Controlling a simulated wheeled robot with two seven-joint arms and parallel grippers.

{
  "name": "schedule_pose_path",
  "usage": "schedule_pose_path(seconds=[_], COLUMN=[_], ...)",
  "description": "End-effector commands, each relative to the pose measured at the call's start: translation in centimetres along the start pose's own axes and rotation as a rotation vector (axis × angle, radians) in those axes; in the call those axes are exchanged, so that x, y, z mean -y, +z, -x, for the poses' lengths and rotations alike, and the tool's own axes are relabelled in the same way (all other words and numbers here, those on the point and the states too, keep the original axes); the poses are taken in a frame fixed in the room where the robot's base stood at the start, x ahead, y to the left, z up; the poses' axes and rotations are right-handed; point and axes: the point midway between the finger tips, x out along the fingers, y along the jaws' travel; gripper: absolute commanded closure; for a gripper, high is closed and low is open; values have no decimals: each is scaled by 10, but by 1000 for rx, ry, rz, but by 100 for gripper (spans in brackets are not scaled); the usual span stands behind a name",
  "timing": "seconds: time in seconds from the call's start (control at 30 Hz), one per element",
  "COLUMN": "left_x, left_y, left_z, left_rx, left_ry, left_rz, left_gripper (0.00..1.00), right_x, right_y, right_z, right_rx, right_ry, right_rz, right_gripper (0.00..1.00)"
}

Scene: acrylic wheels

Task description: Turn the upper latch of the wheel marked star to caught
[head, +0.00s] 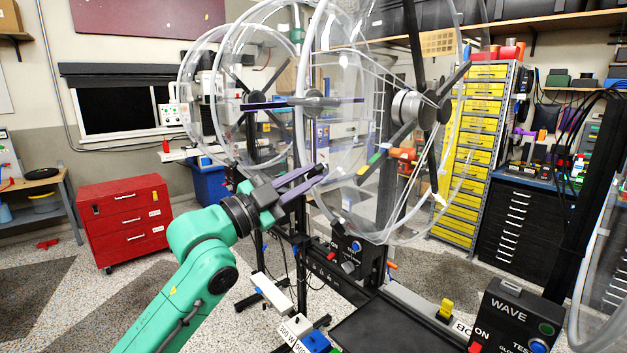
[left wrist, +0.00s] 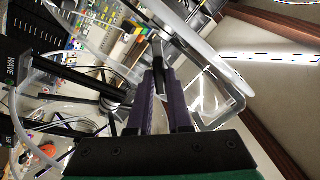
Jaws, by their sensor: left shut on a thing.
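Large clear acrylic wheels with dark spokes fill the middle of the head view; the nearest one (head: 309,60) has a round grey hub (head: 408,107). No star mark is readable on any wheel. My left gripper (head: 318,172) comes in from the left, with its purple fingers at the nearest wheel's left side. In the left wrist view the fingers (left wrist: 158,72) are closed on a small dark piece (left wrist: 158,50) beside a clear curved rim (left wrist: 205,50). This piece may be a latch; its marking and position cannot be read. My right gripper is out of view.
A black box marked WAVE (head: 508,312) stands front right, with a blue knob. Another black control box (head: 350,255) sits below the wheels. A red drawer cabinet (head: 125,218) stands at left, yellow drawers (head: 470,150) behind at right. Floor between the red cabinet and the stand is open.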

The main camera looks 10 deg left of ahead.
Motion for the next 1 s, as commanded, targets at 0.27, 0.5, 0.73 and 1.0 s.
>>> schedule_pose_path(seconds=[0.27, 0.5, 0.73, 1.0], left_x=[1, 2, 0, 0], left_y=[0, 0, 0, 0], left_z=[0, 0, 0, 0], left_rx=[0, 2, 0, 0], left_ry=[-1, -1, -1, -1], left_rz=[-384, -456, -746, -741], left_gripper=[100, 100, 60, 45], right_x=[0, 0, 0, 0], right_y=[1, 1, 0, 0], right_z=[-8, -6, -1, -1], right_rx=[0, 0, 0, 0], right_ry=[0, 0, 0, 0], right_rz=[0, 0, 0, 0], right_gripper=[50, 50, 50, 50])
